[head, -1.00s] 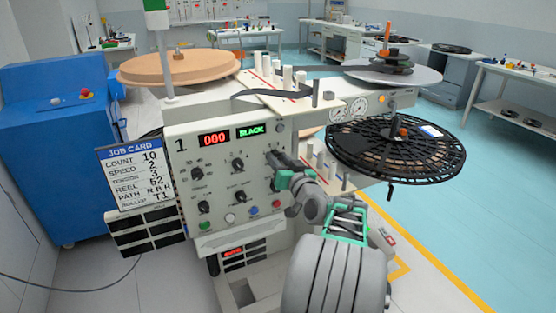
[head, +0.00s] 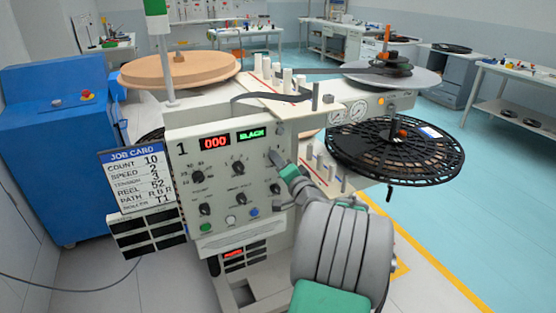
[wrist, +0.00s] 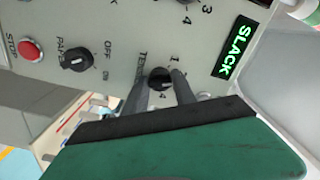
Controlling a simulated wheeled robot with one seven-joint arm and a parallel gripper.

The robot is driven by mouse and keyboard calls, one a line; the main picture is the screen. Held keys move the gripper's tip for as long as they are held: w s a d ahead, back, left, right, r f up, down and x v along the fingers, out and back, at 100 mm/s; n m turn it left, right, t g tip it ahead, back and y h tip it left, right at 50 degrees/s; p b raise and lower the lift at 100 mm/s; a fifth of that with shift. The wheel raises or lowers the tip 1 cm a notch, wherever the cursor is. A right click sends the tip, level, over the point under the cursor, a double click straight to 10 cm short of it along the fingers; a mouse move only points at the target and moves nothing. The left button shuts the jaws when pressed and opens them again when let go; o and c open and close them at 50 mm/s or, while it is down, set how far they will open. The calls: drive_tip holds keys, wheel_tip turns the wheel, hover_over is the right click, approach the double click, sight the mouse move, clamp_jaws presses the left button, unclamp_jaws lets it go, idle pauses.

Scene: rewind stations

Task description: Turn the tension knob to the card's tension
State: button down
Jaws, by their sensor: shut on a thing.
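The tension knob (wrist: 160,77) is a small black dial on the grey panel. In the wrist view the numbers 1 and 4 show beside it, and its label is partly hidden by a finger. My gripper (wrist: 160,86) has one finger on each side of the knob and is shut on it. I cannot read where its pointer stands. In the head view my gripper (head: 276,157) reaches the panel's right side and hides the knob. The job card (head: 138,180) hangs left of the panel and reads tension 3. The green display (head: 251,134) reads SLACK.
Other black knobs, including one (wrist: 78,60) marked OFF and ON, and a red STOP button (wrist: 31,50) sit close by on the panel. A black spoked reel (head: 400,150) juts out right of the machine. A blue cabinet (head: 55,150) stands left.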

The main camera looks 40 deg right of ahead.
drive_tip(key=shift+r+m+p, duration=0.1)
drive_tip(key=shift+m+p, duration=2.15)
drive_tip(key=shift+m, duration=1.65)
drive_tip(key=c, duration=1.1)
unclamp_jaws()
drive_tip(key=shift+o, duration=0.2)
drive_tip(key=v, duration=0.7)
drive_tip(key=shift+s+b, duration=0.35)
drive_tip(key=shift+s, duration=0.05)
drive_tip(key=shift+a, duration=0.15)
